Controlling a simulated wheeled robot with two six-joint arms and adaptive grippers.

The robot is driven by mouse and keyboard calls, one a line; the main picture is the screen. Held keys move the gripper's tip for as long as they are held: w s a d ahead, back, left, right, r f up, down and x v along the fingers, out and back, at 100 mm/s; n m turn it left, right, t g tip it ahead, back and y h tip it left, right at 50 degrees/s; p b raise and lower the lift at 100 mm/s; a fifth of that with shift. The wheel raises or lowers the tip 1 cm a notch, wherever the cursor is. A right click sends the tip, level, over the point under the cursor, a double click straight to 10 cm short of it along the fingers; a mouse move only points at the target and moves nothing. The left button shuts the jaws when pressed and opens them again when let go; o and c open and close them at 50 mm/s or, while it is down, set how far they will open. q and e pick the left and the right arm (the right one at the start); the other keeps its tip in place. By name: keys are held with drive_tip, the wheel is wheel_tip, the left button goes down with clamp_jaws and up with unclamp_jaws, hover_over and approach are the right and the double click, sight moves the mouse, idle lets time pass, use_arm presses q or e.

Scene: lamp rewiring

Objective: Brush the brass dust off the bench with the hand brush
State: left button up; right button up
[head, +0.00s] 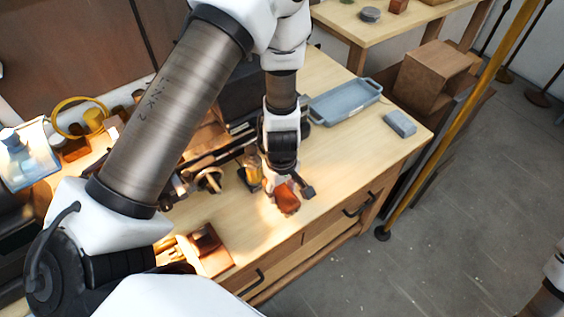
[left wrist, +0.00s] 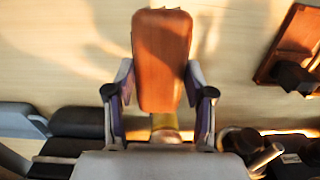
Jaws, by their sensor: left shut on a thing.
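My left gripper (head: 288,184) is over the bench (head: 335,165), close to its front edge. It is shut on a reddish-brown block (head: 286,200), which looks like the back of the hand brush. In the left wrist view the block (left wrist: 162,55) sits between the two fingers (left wrist: 162,92) and points away from the palm. Its bristles do not show, and I cannot tell whether it touches the bench top. I cannot make out any brass dust on the wood.
A blue-grey tray (head: 345,101) and a small grey-blue block (head: 400,123) are at the bench's right end. An amber jar (head: 250,174) stands just left of my gripper. A wooden tray (head: 208,250) lies near the front left. Bench top right of the gripper is clear.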

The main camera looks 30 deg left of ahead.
use_arm(q)
wheel_tip(320, 180, up, 2)
drive_tip(key=shift+s+a+r+p, duration=0.1)
drive_tip(key=shift+p, duration=0.6)
drive_tip(key=shift+r+p, duration=0.3)
drive_tip(key=shift+r, duration=0.15)
